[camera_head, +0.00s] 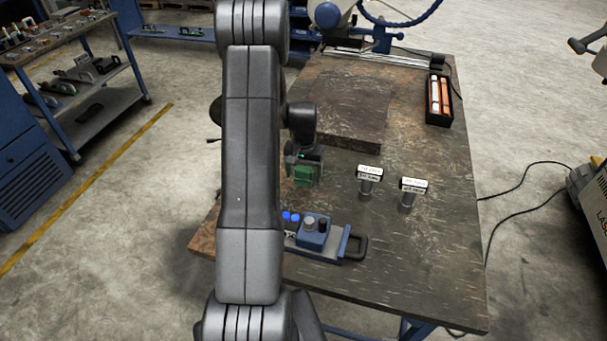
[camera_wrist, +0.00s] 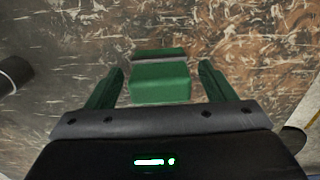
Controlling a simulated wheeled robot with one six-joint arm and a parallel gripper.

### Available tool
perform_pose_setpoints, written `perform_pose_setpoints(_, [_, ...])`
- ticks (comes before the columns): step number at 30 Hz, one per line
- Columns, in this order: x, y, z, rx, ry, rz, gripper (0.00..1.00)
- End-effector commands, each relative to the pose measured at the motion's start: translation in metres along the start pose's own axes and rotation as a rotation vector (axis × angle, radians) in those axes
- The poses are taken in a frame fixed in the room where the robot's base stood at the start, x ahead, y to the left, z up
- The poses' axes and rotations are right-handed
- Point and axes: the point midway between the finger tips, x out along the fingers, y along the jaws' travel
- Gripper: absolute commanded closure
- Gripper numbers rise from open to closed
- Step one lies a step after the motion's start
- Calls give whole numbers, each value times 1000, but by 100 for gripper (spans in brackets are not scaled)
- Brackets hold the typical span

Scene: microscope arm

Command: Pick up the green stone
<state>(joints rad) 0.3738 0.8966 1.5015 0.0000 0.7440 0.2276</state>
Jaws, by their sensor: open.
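A green block, which looks like the green stone (camera_wrist: 160,83), lies between my gripper's two green fingers in the wrist view. A dark band separates its main face from a narrower green strip beyond. My gripper (camera_wrist: 162,70) is open, with a finger on each side of the block and a visible gap at both sides. In the head view my gripper (camera_head: 303,178) points down over the table, left of the two labelled posts. Green shows at its end there, but I cannot separate stone from fingers. My arm hides part of the table's left side.
On the worn table (camera_head: 440,250) stand two posts with white labels (camera_head: 369,175) (camera_head: 413,187) to the right. A blue device (camera_head: 315,232) with a dark handle is in front. A black box with orange bars (camera_head: 439,100) lies at the back right. The right front is clear.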

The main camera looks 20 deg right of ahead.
Motion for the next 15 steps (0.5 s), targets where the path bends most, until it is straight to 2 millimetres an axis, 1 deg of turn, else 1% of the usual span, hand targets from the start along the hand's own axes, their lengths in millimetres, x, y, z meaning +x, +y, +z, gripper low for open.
perform_pose_setpoints(3, [8, 0, 0, 0, -1, 0, 24])
perform_pose_setpoints(11, [10, 0, 0, 0, 1, 0, 24])
perform_pose_setpoints(12, [10, 0, 0, 0, 1, 0, 31])
perform_pose_setpoints(14, [10, 0, 0, 0, 1, 0, 43])
perform_pose_setpoints(15, [10, 0, 0, 0, 1, 0, 51])
